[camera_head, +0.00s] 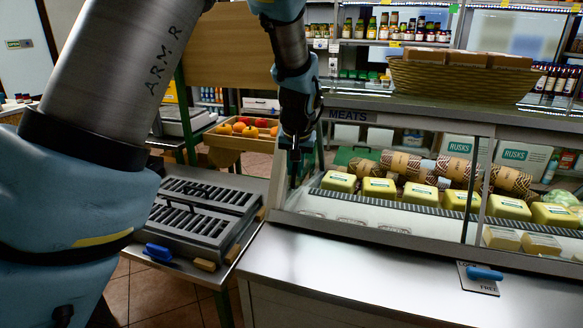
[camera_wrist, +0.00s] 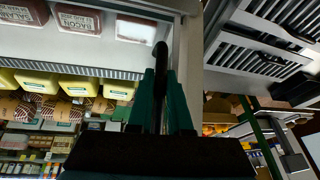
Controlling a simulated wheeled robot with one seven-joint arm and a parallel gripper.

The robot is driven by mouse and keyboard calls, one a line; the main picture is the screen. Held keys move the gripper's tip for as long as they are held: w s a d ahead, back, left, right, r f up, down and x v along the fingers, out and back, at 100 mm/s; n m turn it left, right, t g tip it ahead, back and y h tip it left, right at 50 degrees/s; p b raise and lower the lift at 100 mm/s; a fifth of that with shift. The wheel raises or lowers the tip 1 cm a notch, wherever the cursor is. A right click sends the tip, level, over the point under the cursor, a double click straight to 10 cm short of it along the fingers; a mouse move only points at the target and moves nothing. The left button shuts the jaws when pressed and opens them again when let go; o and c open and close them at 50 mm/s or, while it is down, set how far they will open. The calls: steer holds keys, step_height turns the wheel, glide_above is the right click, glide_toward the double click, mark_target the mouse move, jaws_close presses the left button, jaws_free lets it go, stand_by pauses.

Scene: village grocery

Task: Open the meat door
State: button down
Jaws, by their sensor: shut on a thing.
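The meat case, labelled MEATS (camera_head: 347,116), stands at the right of the head view with a glass front (camera_head: 390,222). Yellow packs (camera_head: 378,188) and patterned rolls show behind the glass. My gripper (camera_head: 293,168) is at the case's left end, pointing down. In the wrist view my teal fingers (camera_wrist: 162,88) are shut on a dark upright door handle (camera_wrist: 160,56) beside the case's light edge frame. Labelled meat packs (camera_wrist: 82,22) show left of the handle. My fingers partly hide the handle, and I cannot tell whether the door stands ajar.
A steel counter (camera_head: 365,285) runs along the front, with a blue-handled fitting (camera_head: 484,273) at right. A slotted metal unit (camera_head: 203,212) stands left of the case. A basket (camera_head: 461,80) sits on top. Wooden fruit crate (camera_head: 240,140) stands behind.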

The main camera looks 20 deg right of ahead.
steer(key=p, duration=0.3)
glide_toward(435, 201)
steer(key=x, duration=0.5)
steer(key=shift+d+f, duration=0.1)
steer(key=shift+f, duration=0.05)
steer(key=c, duration=1.1)
jaws_free()
steer(key=shift+w, duration=0.1)
steer(key=b+v, duration=0.3)
steer(key=v, duration=0.7)
steer(key=shift+r, duration=0.35)
